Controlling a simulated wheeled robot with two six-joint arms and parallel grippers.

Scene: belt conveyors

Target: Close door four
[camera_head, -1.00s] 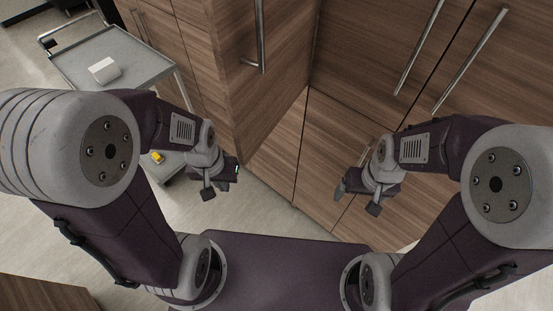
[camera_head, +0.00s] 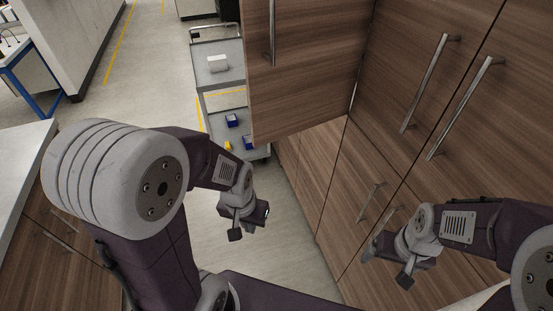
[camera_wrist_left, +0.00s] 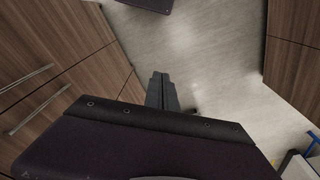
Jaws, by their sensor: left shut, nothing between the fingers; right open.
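An open wood-grain door (camera_head: 310,70) with a vertical metal bar handle (camera_head: 272,35) stands out from the tall cabinet in the head view. No number shows on it, so I cannot tell if it is door four. My left gripper (camera_head: 248,222) is shut and empty, over the floor below and left of the door, apart from it. In the left wrist view its fingers (camera_wrist_left: 162,92) are together with nothing between them. My right gripper (camera_head: 388,266) is open and empty, in front of the lower cabinet fronts.
Closed cabinet doors with long bar handles (camera_head: 430,85) are at the right. A grey cart (camera_head: 205,75) with a white box and small blue and yellow items stands behind the open door. A counter (camera_head: 25,165) is at the left. Floor (camera_head: 175,90) between is clear.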

